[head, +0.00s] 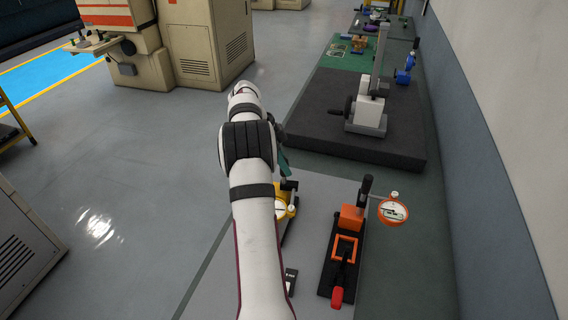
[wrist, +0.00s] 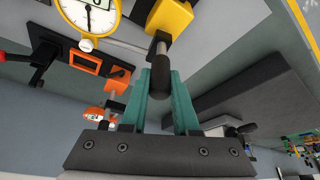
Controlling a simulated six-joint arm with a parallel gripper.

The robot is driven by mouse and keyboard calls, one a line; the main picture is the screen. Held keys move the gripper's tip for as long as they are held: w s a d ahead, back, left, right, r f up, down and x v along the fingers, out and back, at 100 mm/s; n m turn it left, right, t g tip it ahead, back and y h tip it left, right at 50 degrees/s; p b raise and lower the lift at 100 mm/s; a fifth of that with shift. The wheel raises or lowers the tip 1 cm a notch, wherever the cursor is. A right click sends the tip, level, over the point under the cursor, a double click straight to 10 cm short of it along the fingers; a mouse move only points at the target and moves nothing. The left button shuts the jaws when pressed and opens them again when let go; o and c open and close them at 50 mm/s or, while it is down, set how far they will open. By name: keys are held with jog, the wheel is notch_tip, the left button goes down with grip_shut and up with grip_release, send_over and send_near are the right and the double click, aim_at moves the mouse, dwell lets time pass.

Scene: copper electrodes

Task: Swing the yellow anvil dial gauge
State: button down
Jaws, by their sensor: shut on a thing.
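The yellow anvil dial gauge (head: 281,207) stands on the grey bench, partly hidden behind my arm in the head view. In the wrist view its round white dial (wrist: 90,14) with a yellow rim is at the top left, and its yellow block (wrist: 170,16) is at the top middle. A dark rounded handle (wrist: 160,78) on a metal rod runs from that block down between my fingers. My gripper (wrist: 162,84) has teal fingers, shut on this handle, one on each side. In the head view my gripper (head: 284,162) is mostly hidden by my arm.
An orange gauge stand (head: 351,218) with a round dial (head: 393,210) and red-tipped lever stands close on the right. A grey-white device (head: 367,112) sits on a black slab (head: 405,140) beyond. The wall bounds the right; open floor lies left.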

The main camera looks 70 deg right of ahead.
jog(key=shift+m+y, duration=0.4)
jog(key=shift+m, duration=0.5)
jog(key=c, duration=0.7)
grip_release()
jog(key=shift+v, duration=6)
